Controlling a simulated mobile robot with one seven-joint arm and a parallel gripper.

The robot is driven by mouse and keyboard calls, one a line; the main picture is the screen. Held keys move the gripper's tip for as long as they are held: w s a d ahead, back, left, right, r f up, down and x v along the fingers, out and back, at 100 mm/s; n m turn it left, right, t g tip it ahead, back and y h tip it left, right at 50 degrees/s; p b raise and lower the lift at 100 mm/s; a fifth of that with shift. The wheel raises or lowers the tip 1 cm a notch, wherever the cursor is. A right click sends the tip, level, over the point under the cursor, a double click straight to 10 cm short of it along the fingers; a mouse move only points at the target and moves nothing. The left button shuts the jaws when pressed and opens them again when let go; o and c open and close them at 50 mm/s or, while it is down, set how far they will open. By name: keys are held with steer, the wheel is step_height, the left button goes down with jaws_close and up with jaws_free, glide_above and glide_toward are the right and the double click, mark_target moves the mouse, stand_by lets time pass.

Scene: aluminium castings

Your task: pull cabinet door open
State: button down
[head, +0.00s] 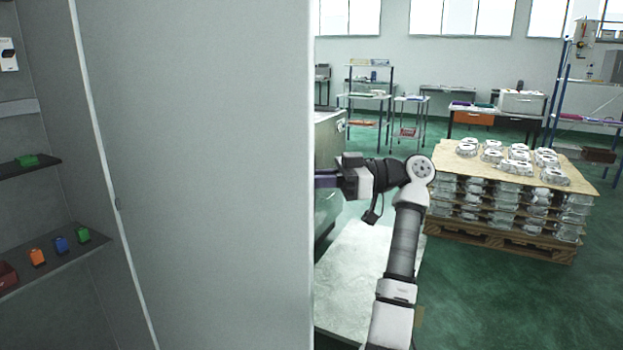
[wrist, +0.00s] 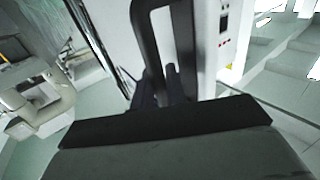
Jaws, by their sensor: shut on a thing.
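The cabinet door (head: 215,180) is a large plain grey panel filling the middle of the head view. It stands swung open, with the cabinet's shelved inside showing to its left. My arm reaches in from the right to the far side of the door's free edge, so the door hides my fingertips in the head view. In the wrist view, a dark bar-like handle (wrist: 146,38) rises in front of a pale surface. My gripper (wrist: 161,88) is shut on this handle, its dark fingers at the lower part; the exact contact is partly hidden by the gripper body.
Cabinet shelves (head: 60,262) at left hold small orange, blue and green items. A pallet stack (head: 500,235) of castings stands at right. A grey machine or cabinet (head: 329,135) stands just behind the door edge. Green floor (head: 470,300) is clear at lower right.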

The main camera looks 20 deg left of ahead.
steer(key=c, duration=1.5)
jaws_free()
steer(key=shift+d, duration=0.1)
steer(key=b+v, duration=0.2)
steer(key=v, duration=1.1)
steer(key=shift+w+d, duration=0.2)
steer(key=shift+d, duration=0.1)
